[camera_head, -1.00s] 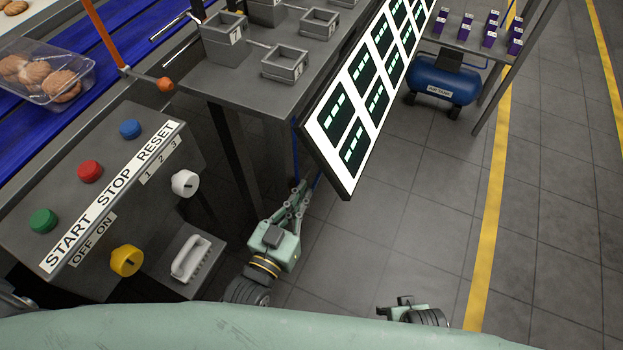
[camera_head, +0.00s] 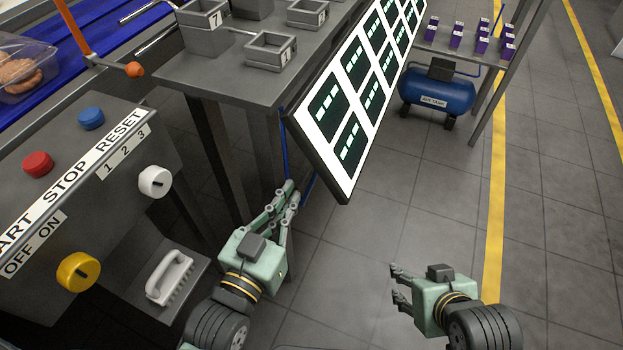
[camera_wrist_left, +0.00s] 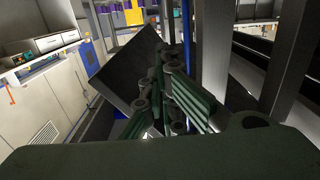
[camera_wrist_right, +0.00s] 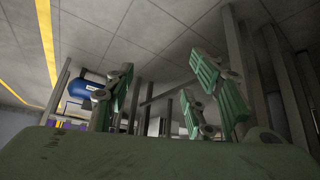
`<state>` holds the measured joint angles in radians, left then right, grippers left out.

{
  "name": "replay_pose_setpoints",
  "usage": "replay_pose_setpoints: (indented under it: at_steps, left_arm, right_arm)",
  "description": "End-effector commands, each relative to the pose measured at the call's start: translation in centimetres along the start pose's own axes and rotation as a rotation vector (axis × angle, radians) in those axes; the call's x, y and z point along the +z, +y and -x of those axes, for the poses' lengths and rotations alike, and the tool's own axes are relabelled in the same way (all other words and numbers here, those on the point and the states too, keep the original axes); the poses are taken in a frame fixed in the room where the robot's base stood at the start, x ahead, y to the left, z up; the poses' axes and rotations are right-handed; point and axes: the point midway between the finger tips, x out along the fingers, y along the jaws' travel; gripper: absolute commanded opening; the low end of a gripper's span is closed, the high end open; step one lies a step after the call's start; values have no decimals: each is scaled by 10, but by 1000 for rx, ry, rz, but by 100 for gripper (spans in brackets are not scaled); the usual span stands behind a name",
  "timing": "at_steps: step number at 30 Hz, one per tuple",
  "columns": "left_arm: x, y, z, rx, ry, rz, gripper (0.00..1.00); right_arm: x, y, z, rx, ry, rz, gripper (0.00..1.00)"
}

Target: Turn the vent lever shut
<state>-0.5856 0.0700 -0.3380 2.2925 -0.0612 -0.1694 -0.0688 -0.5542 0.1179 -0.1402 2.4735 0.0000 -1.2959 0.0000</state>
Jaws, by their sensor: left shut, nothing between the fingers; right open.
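No part is clearly marked as the vent lever. A lever-like orange rod (camera_head: 76,36) with a side arm ending in an orange ball (camera_head: 134,69) stands by the blue conveyor at upper left in the head view; no gripper is near it. My left gripper (camera_head: 290,193) is shut and empty, in front of the grey table's legs and below the tilted display board. Its closed fingers (camera_wrist_left: 172,95) show in the left wrist view. My right gripper (camera_head: 396,286) is open and empty over bare floor, and its spread fingers (camera_wrist_right: 160,95) show in the right wrist view.
The control panel (camera_head: 50,130) with coloured buttons and knobs is at left. A white handle (camera_head: 170,278) sits on a grey box below it. The display board (camera_head: 300,130) overhangs near my left gripper. A blue air tank (camera_head: 437,92) stands behind. Floor at right is clear.

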Motion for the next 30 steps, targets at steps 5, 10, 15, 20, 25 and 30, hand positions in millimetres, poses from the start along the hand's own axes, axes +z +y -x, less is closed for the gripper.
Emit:
replay_pose_setpoints:
  at_steps: [5,10,15,20,25,30]
  left_arm:
    - [-1,0,-22,-1,6,1,0]
    - [0,0,-55,-1,6,1,0]
    - [0,0,-88,0,6,2,0]
    - [11,0,-100,1,-2,2,0]
    - [24,0,-103,1,-1,1,0]
    - [33,0,-105,0,1,1,0]
  right_arm:
    - [-19,-3,-4,-5,82,2,49]
    - [-52,-7,-6,-13,230,5,49]
    - [-89,-12,-1,-23,398,7,49]
    - [-122,-16,10,-33,559,8,49]
    - [-154,-21,27,-44,728,7,49]
    - [-175,-24,45,-52,858,6,49]
